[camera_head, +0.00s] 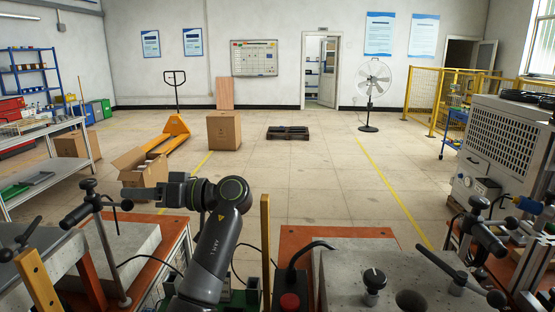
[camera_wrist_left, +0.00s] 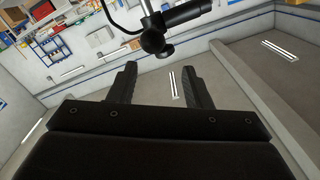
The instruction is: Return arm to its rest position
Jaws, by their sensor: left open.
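My left arm (camera_head: 222,238) rises from the bottom of the head view, bends at a rounded joint and points left. Its dark gripper (camera_head: 135,188) is held in the air above the grey block on the left bench. In the left wrist view the gripper (camera_wrist_left: 160,75) shows two separate black fingers with a clear gap and nothing between them. A black clamp handle (camera_wrist_left: 180,17) shows beyond the fingers, apart from them. My right arm and gripper are not seen.
A clamp post (camera_head: 103,245) with a black handle stands close to the left gripper. A grey block (camera_head: 135,240) lies on the left bench. Another grey block (camera_head: 420,280) with black knobs is at front right. A large vented machine (camera_head: 505,140) stands at right.

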